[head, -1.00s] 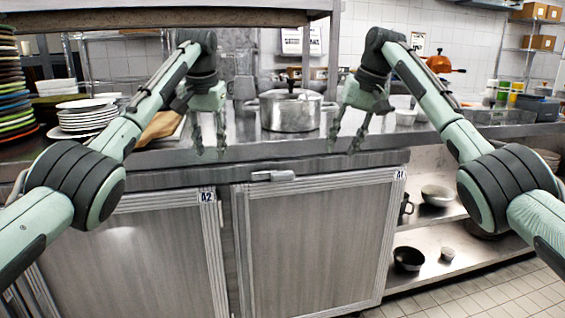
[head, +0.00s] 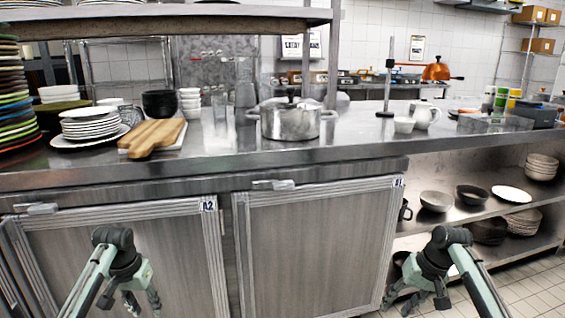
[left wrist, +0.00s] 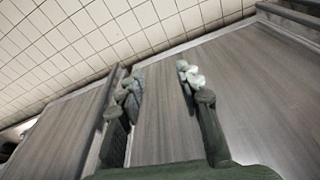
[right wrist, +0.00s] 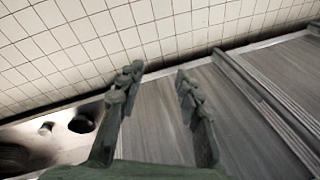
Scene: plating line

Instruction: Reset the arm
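My left gripper (head: 143,303) is low in front of the cabinet door marked A2 in the head view. In the left wrist view its two fingers (left wrist: 158,90) stand apart with nothing between them. My right gripper (head: 414,301) is low near the right end of the cabinet (head: 310,250). In the right wrist view its fingers (right wrist: 160,88) are also apart and empty. Both arms hang below the counter top and are clear of the things on it.
The steel counter (head: 350,150) holds a lidded pot (head: 290,122), a wooden board (head: 153,137), white plates (head: 88,125) and a white jug (head: 424,117). An open shelf (head: 465,215) with bowls is on the right. Tiled floor shows at the lower right.

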